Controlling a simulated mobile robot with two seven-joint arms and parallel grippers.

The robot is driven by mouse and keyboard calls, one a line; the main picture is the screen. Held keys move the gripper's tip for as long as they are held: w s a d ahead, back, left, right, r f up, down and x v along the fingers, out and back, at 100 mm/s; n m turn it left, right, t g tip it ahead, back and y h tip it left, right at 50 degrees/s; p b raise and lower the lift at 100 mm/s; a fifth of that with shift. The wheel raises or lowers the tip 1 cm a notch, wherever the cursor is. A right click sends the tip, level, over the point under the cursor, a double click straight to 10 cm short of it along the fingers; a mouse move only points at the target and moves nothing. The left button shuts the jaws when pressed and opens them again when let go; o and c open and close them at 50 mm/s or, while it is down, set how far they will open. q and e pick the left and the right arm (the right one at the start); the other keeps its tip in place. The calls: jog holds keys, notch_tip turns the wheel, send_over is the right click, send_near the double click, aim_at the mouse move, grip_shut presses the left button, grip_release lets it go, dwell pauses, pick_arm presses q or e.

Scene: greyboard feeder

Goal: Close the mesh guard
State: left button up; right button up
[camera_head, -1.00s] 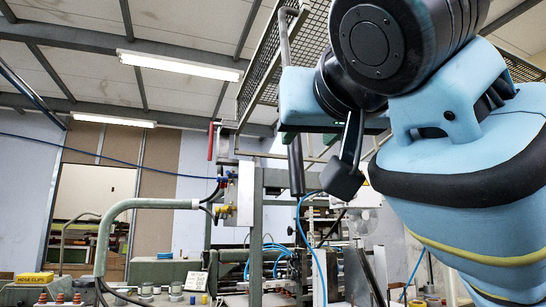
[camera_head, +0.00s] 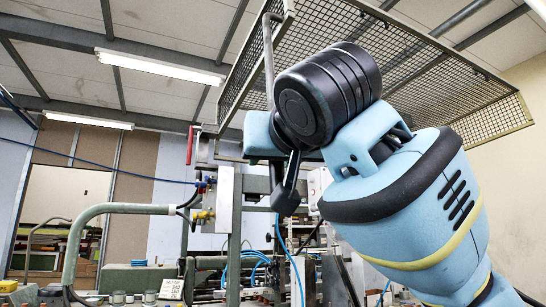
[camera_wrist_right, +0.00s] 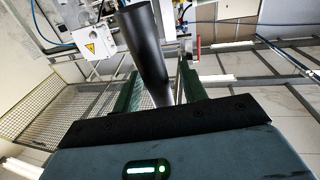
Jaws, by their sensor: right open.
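The mesh guard (camera_head: 370,48) is a grey wire-mesh frame, raised high overhead in the head view. A bent grey bar (camera_head: 268,62) hangs at its left end. A dark round bar (camera_wrist_right: 150,58) stands between the two green fingers of my right gripper (camera_wrist_right: 160,82) in the wrist view. The fingers are apart, and I cannot tell whether either touches the bar. In the head view my right gripper's light-blue body (camera_head: 260,134) is below the guard's left end; its fingers are mostly hidden. My left gripper is out of view.
A grey control box (camera_head: 224,196) with a curved pipe (camera_head: 110,210) stands left of my right arm. A red handle (camera_head: 190,145) hangs above it. Machinery and blue hoses (camera_head: 245,262) fill the space below. Open air lies left of the guard, under the ceiling.

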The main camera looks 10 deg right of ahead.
jog(key=shift+w+a, duration=0.1)
jog(key=shift+w, duration=0.25)
grip_shut()
